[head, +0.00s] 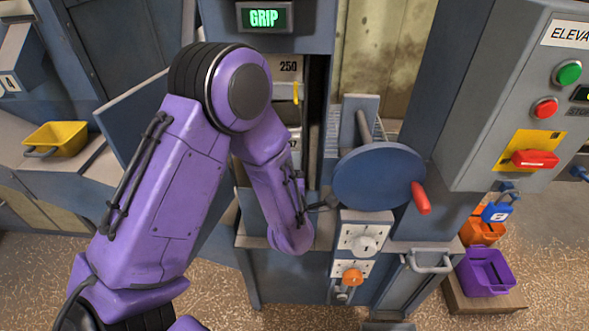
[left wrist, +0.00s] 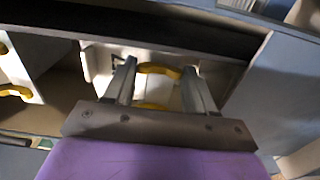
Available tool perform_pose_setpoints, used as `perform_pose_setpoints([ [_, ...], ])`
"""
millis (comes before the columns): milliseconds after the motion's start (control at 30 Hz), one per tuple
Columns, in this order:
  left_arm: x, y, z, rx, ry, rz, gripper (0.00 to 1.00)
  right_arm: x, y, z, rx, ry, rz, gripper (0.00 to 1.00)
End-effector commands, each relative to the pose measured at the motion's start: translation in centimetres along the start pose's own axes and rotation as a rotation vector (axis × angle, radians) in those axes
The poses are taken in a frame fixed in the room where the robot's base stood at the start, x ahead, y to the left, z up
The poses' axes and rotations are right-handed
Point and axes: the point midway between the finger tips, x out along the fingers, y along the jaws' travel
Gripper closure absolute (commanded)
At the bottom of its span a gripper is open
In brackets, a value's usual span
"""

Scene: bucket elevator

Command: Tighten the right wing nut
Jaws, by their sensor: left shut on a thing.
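My left arm (head: 160,200) comes in from the left of the head view and bends down in front of the machine's open bay; its gripper is hidden there. In the left wrist view my left gripper (left wrist: 160,68) has its two fingers on either side of a pale piece with a yellow curved handle (left wrist: 160,70), and it is shut on that piece. The fingers stand well apart. I cannot make out a wing nut in either view. My right gripper is not in view.
A blue disc (head: 378,177) with a red handle (head: 420,198) stands right of the bay. A panel (head: 500,100) with green and red buttons is at the right. A yellow bin (head: 57,140) is at the left; a purple bin (head: 484,272) stands at the lower right.

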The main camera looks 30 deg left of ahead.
Motion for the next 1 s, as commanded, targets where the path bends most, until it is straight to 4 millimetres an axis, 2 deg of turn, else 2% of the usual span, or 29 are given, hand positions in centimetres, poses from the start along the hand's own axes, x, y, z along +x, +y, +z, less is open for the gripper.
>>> perform_pose_setpoints([
  [300,0.0,0.0,0.0,0.004,-0.002,-0.001,0.75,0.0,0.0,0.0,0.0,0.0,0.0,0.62],
  [333,0.0,0.0,0.0,0.003,-0.002,-0.001,0.35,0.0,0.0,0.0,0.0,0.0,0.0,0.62],
  [400,0.0,0.0,0.0,0.003,-0.002,-0.001,0.19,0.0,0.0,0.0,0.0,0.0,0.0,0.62],
  [733,-0.5,-0.1,0.0,0.0,-0.001,0.0,0.19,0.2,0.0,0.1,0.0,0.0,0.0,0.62],
  [867,-2.9,-0.3,0.1,0.003,-0.004,-0.001,0.19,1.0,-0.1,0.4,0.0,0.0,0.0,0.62],
  [1000,-6.4,-0.3,0.1,0.002,-0.005,0.0,0.19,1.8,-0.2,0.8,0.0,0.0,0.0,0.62],
])
